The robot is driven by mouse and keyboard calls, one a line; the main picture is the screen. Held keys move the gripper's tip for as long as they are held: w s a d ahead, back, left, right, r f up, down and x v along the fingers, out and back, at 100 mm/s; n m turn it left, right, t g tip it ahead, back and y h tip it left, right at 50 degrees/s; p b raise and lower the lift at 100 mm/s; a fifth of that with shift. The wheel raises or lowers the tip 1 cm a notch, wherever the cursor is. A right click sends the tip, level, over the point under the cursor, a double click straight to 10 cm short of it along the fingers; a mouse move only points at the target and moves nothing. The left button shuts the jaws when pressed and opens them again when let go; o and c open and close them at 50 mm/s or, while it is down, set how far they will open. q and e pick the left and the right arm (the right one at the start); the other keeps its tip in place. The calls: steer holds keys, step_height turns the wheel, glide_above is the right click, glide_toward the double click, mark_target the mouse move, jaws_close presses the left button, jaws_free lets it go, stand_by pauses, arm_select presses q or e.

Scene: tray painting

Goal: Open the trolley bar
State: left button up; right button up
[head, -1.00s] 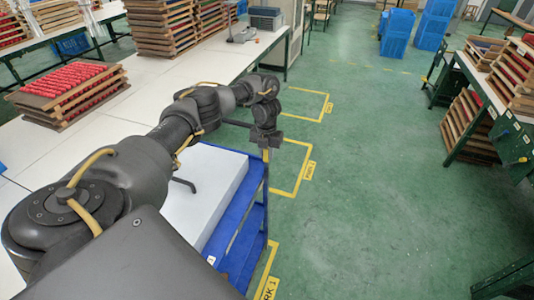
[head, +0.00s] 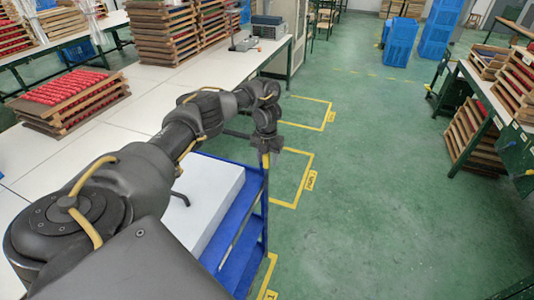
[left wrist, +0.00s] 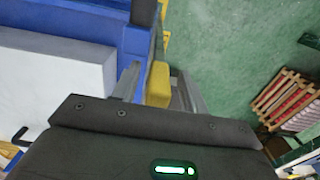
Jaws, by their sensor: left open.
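The blue trolley (head: 240,232) stands in the lower middle of the head view, with a white box (head: 212,185) on top. A small yellow piece (head: 265,160) shows at its far right corner, at the top of the blue post. My left gripper (head: 266,148) points down over this piece. In the left wrist view, the yellow piece (left wrist: 158,84) lies between the two grey fingers of my open left gripper (left wrist: 156,90). A gap shows on its right side; contact on the left is unclear. My right gripper is not in view.
A long white table (head: 150,98) with stacked wooden trays runs along the left. A green-legged bench (head: 475,140) with trays stands at the right.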

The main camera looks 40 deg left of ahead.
arm_select(q)
step_height(320, 180, up, 3)
steer(key=shift+a+f+p, duration=0.1)
steer(key=shift+a+p, duration=0.05)
steer(key=shift+p, duration=0.4)
steer(key=r, duration=0.7)
steer(key=shift+d+p, duration=0.2)
steer(key=shift+p, duration=0.15)
steer(key=shift+r, duration=0.4)
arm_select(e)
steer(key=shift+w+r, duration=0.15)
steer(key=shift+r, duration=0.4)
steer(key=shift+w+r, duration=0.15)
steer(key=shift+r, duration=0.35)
